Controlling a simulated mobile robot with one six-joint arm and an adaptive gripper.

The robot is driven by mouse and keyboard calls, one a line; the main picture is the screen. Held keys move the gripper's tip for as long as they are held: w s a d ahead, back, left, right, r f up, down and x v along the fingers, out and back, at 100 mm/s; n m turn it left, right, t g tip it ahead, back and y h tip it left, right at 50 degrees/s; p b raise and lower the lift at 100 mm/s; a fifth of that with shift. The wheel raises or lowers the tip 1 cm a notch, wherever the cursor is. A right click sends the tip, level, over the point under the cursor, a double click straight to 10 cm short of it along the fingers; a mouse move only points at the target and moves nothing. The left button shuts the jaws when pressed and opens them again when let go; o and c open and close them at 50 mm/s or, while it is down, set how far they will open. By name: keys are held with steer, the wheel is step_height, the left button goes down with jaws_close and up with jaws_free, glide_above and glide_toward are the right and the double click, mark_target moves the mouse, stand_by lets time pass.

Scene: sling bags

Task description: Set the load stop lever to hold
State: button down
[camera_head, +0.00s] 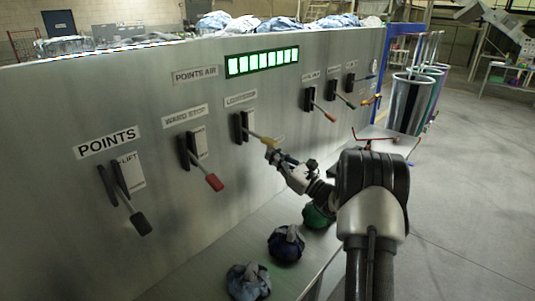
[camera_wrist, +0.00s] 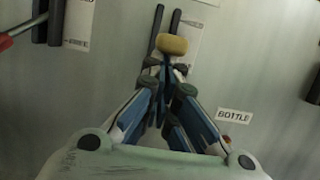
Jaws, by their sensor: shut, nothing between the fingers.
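A yellow-handled lever (camera_head: 262,137) comes out of a dark slot on the steel panel, under a label (camera_head: 240,98) that I cannot read surely. It sticks out from the panel and slants down to the right. In the wrist view its yellow knob (camera_wrist: 173,45) faces me, just beyond the fingertips. My gripper (camera_head: 275,156) is shut and empty, right by the knob; it also shows in the wrist view (camera_wrist: 166,72). I cannot tell whether the fingers touch the knob. The card beside the slot (camera_wrist: 187,45) is partly hidden, and its words are not readable.
A red-handled lever (camera_head: 213,182) and a black-handled lever (camera_head: 140,222) are to the left. Several smaller levers are to the right, including a red one (camera_head: 329,116). Tied bags (camera_head: 286,244) lie on the ledge below. Tall bins (camera_head: 408,103) stand beyond the panel's right end.

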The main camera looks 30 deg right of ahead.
mark_target(276, 147)
steer(key=shift+s+d+r+g+h+p, duration=0.1)
steer(key=shift+r+g+h+p, duration=0.15)
steer(key=shift+r+g+p, duration=0.85)
steer(key=shift+s+r+g+h+p, duration=0.1)
steer(key=shift+r+g+h+p, duration=0.15)
steer(key=shift+r+p, duration=1.5)
steer(key=shift+d+r+g+h+p, duration=0.1)
steer(key=shift+r+g+h+p, duration=0.1)
steer(key=shift+r+g+p, duration=0.9)
steer(key=shift+r+t+p, duration=0.3)
steer(key=shift+t+p, duration=0.05)
steer(key=shift+p, duration=0.15)
steer(key=f+b, duration=0.1)
steer(key=s+f+b, duration=0.1)
steer(key=f, duration=0.1)
steer(key=f+b, duration=0.1)
steer(key=f, duration=0.1)
steer(key=shift+s+d+b, duration=0.25)
steer(key=shift+b, duration=0.1)
steer(key=r+v, duration=0.2)
steer(key=v, duration=1.8)
steer(key=shift+r+p, duration=0.25)
steer(key=shift+p, duration=0.15)
steer(key=shift+a, duration=0.1)
